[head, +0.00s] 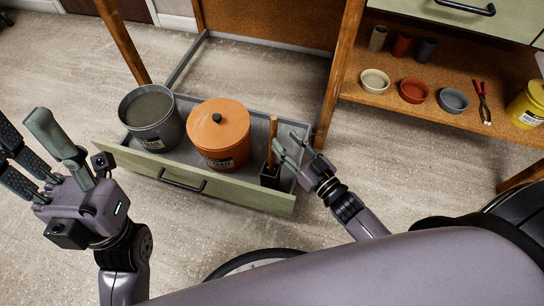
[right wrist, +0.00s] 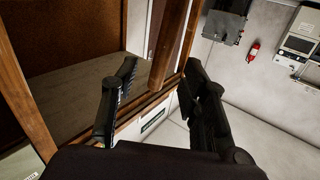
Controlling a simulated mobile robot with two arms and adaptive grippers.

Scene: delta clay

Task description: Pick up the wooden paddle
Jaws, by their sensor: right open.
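The wooden paddle (head: 272,140) stands nearly upright, its lower end hidden in a small dark square holder (head: 270,177) at the right end of the open drawer. My right gripper (head: 284,141) is open just right of the paddle, fingers pointing toward it. In the right wrist view, a brown wooden bar, which looks like the paddle (right wrist: 174,45), rises between the spread fingers (right wrist: 160,80). I cannot tell whether they touch it. My left gripper (head: 28,133) is open and empty at the far left, away from the drawer.
The drawer (head: 240,192) also holds a grey bucket (head: 149,132) and an orange lidded pot (head: 219,138), left of the paddle. A wooden post (head: 340,75) stands right behind my right gripper. A shelf (head: 380,91) at the right carries bowls, cups and red pliers.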

